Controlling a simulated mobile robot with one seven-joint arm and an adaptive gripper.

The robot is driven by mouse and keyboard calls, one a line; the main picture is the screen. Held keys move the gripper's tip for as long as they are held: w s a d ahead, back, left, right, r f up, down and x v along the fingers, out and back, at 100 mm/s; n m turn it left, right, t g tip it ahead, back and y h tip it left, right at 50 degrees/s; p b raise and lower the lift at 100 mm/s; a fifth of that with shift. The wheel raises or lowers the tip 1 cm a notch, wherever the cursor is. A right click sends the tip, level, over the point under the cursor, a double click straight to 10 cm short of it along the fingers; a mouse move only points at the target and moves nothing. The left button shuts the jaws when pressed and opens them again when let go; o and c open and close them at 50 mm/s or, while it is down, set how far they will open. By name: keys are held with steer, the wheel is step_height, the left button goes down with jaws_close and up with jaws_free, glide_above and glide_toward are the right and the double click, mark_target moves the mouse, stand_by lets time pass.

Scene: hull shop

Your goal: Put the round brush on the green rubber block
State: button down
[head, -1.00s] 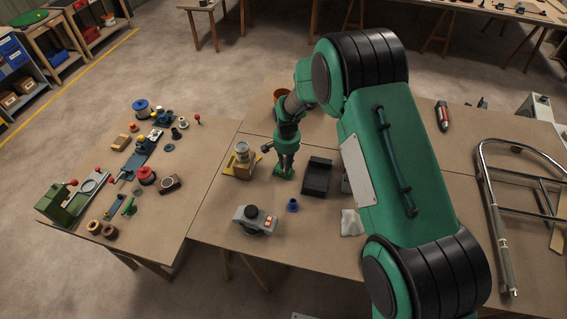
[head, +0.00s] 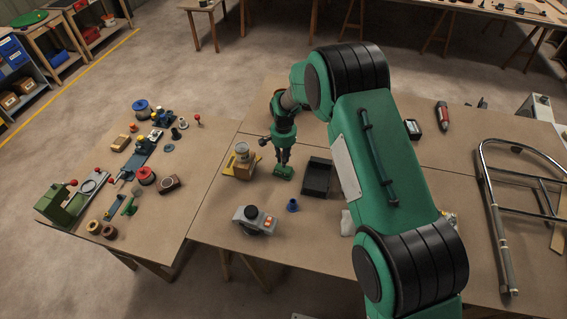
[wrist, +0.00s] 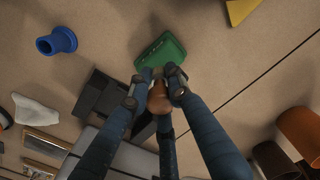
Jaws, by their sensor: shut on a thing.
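The green rubber block (head: 284,173) lies on the middle table, just below my gripper (head: 283,157). In the wrist view the block (wrist: 161,52) lies flat just beyond my fingertips. My gripper (wrist: 158,82) is shut on a brown, rounded wooden piece, which I take to be the round brush (wrist: 160,98). The fingers hide part of it. Its end shows beside the block's near edge in the wrist view; I cannot tell whether it touches. The brush is too small to make out in the head view.
A black tray (head: 317,178) stands right of the block, and a blue funnel-like part (head: 292,205) in front of it. A jar on a yellow-based stand (head: 240,165) is to the left. A grey device (head: 254,220) lies nearer. Brown cylinders (wrist: 300,135) show in the wrist view.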

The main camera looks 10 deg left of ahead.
steer(key=shift+f, duration=1.15)
steer(key=shift+f, duration=0.15)
steer(key=c, duration=1.6)
jaws_free()
step_height(320, 180, up, 12)
steer(key=shift+r+p, duration=0.15)
steer(key=shift+p, duration=0.15)
